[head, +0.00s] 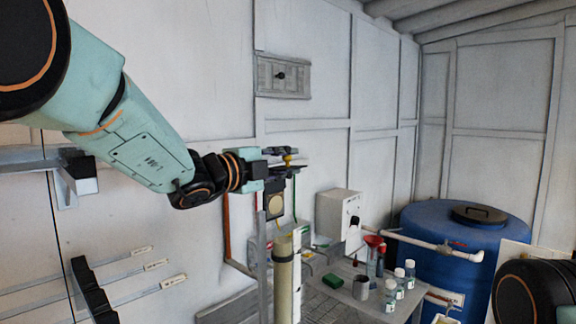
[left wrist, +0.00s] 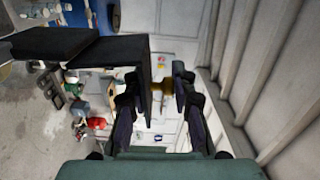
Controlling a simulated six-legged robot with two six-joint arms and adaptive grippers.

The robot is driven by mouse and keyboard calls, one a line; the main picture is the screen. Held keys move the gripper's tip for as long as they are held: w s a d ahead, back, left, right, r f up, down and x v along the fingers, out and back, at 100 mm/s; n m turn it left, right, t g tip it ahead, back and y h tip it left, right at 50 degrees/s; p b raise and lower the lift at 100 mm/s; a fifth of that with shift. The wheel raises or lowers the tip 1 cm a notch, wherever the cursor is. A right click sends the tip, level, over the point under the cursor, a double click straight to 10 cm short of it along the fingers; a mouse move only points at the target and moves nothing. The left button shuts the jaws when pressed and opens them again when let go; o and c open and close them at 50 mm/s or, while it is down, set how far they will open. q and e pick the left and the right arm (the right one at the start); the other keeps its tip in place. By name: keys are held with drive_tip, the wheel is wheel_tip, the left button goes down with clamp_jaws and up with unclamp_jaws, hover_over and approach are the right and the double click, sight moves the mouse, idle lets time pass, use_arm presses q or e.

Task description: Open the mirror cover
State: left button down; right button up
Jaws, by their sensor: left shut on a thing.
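The mirror cover (left wrist: 98,50) is a dark, flat, stepped panel across the upper left of the left wrist view. A brass knob (left wrist: 182,77) sits beside its edge, and it also shows as a small yellow piece in the head view (head: 289,158). My left gripper (head: 287,163) is shut on the knob at the top of the apparatus. Its fingers (left wrist: 160,100) stand on either side of the knob and panel edge, and hide part of them. Below is a tan cylinder (head: 285,275) on a post. My right gripper is not in view.
A bench (head: 335,300) with bottles (head: 389,293), a red funnel (head: 373,241) and a white box (head: 338,214) stands right of the apparatus. A blue barrel (head: 440,265) with a white pipe is farther right. The wall behind has a small hatch (head: 297,77).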

use_arm(q)
drive_tip(key=shift+w+a+r+n, duration=0.2)
drive_tip(key=shift+r+n, duration=0.2)
drive_tip(key=shift+r, duration=0.15)
drive_tip(key=c, duration=1.5)
unclamp_jaws()
drive_tip(key=o, duration=0.3)
drive_tip(key=shift+f, duration=0.25)
drive_tip(key=shift+o, duration=0.2)
drive_tip(key=shift+s, duration=0.1)
drive_tip(key=v, duration=1.2)
drive_tip(key=shift+f, duration=0.1)
